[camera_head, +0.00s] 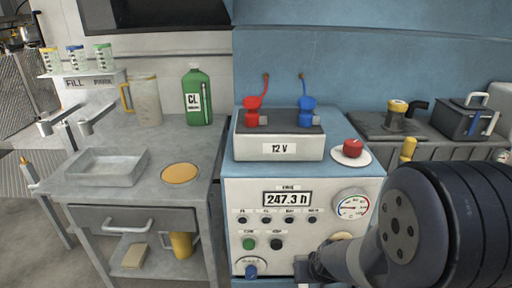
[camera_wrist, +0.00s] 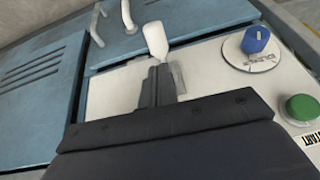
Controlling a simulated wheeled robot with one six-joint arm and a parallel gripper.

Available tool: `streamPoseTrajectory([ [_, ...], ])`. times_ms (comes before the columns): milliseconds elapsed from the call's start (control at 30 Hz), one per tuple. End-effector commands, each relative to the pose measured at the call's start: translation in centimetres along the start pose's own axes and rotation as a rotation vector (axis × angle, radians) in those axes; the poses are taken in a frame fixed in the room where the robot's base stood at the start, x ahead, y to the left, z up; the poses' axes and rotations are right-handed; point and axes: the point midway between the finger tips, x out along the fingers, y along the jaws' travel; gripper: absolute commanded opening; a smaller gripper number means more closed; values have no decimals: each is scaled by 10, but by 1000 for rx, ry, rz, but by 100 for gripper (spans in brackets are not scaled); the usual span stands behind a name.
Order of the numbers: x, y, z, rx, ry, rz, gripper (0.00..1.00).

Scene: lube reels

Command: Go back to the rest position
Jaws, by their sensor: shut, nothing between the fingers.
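My gripper (camera_wrist: 160,78) is shut and empty in the wrist view, with its dark fingers together over the light panel. A white rounded knob or lever (camera_wrist: 155,40) stands just beyond the fingertips; I cannot tell whether they touch it. A blue knob (camera_wrist: 256,40) on a round white plate and a green button (camera_wrist: 301,108) marked START lie to the right. In the head view my dark arm covers the lower right, in front of the control cabinet (camera_head: 240,205); the fingers are not clear there.
The cabinet carries a 12 V box (camera_head: 278,149) with red and blue clamps, a red button (camera_head: 353,147) and a gauge (camera_head: 350,206). Left is a grey bench with a tray (camera_head: 107,167), green bottle (camera_head: 197,97) and jug (camera_head: 145,101). A blue vented panel (camera_wrist: 45,85) fills the wrist view's left.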

Motion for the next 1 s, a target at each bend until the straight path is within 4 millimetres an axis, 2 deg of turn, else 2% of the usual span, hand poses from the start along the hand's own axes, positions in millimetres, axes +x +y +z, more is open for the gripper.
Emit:
streamPoseTrajectory([
  [33,-5,0,-3,-1,-20,0,0],
  [1000,-13,1,-32,20,-306,1,0],
])
